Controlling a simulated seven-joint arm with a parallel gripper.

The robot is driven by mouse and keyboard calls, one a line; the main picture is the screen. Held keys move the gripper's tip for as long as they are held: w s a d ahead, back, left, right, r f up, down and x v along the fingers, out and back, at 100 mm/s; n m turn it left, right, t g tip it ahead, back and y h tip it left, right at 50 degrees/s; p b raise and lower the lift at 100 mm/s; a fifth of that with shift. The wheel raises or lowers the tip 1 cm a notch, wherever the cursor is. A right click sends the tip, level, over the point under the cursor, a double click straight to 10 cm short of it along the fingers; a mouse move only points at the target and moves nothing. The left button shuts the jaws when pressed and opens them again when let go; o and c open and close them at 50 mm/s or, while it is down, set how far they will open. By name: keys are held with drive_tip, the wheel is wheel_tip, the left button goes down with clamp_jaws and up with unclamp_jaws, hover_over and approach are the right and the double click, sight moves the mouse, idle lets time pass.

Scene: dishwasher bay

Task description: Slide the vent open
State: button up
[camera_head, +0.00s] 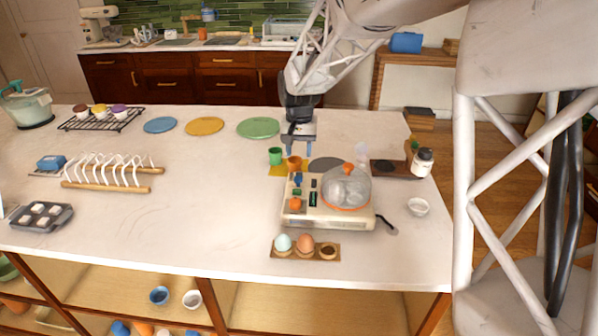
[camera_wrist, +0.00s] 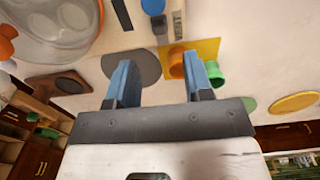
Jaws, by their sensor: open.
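The cream egg cooker (camera_head: 325,217) stands on the counter, with controls on its left side. Its clear dome lid (camera_head: 346,190) has an orange rim and an orange piece (camera_head: 348,168) on top. The dome (camera_wrist: 55,25) shows at the upper left of the wrist view, with the orange piece (camera_wrist: 6,44) at the edge.
An orange cup (camera_head: 294,163) and a green cup (camera_head: 275,156) stand on a yellow mat near my gripper. A grey disc (camera_head: 325,164) lies behind the cooker. An egg holder (camera_head: 328,252) is in front. The counter left of the cooker has free room.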

sight(299, 173)
drive_tip(key=shift+f, duration=3.9)
clamp_jaws()
